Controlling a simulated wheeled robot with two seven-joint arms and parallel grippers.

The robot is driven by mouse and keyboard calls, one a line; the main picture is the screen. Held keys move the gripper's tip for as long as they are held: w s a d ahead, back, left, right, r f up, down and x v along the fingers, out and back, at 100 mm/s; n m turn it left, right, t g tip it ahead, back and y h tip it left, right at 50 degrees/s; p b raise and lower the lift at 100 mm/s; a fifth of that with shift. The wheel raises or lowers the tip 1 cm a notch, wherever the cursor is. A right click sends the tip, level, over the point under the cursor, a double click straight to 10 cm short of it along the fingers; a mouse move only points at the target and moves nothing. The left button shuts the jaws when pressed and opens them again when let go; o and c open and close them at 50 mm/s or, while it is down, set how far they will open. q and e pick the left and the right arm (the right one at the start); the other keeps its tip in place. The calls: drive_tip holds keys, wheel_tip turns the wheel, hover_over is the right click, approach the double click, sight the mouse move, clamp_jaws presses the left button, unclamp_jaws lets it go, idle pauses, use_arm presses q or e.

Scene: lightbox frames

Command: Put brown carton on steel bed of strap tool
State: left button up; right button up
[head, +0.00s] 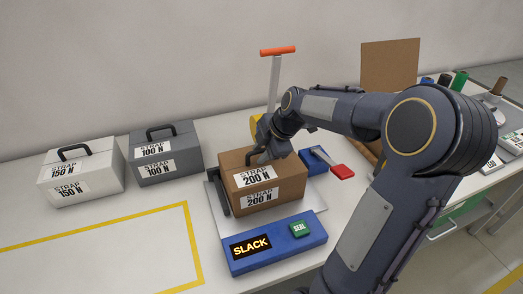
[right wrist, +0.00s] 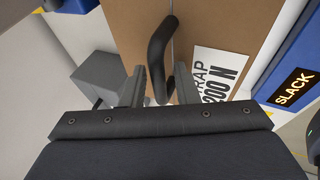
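The brown carton (head: 284,186), labelled STRAP 200 N, is over the steel bed (head: 311,222) of the strap tool and appears to rest on it, upright; its underside is hidden. The tool's blue front housing (head: 278,244) shows SLACK and a green SEAL button. My right gripper (head: 262,156) is at the carton's dark top handle. In the right wrist view, the gripper's fingers (right wrist: 159,85) stand apart on either side of the black handle (right wrist: 160,55), with a gap showing. The carton top (right wrist: 125,25) lies beyond them. My left gripper is out of view.
A white case (head: 82,178) and a grey case (head: 165,158) stand left of the tool. A yellow-outlined area (head: 100,252) at front left is empty. A red-ended lever (head: 341,171) and an orange-topped post (head: 276,70) stand near the carton. A brown board (head: 390,66) stands behind.

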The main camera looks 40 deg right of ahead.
drive_tip(key=shift+o, duration=0.3)
drive_tip(key=shift+r, duration=0.1)
drive_tip(key=v, duration=1.1)
drive_tip(key=s+a+f+m+y, duration=0.1)
drive_tip(key=s+a+f+m, duration=0.4)
drive_tip(key=s+a+m, duration=0.3)
drive_tip(key=s+a+f+m+y, duration=0.1)
drive_tip(key=s+a+f+m, duration=0.3)
drive_tip(key=s+a+m, duration=0.4)
drive_tip(key=a+m, duration=0.1)
drive_tip(key=a, duration=0.2)
drive_tip(key=shift+s+f+b, duration=0.3)
drive_tip(key=shift+s+f, duration=0.05)
drive_tip(key=shift+f, duration=0.05)
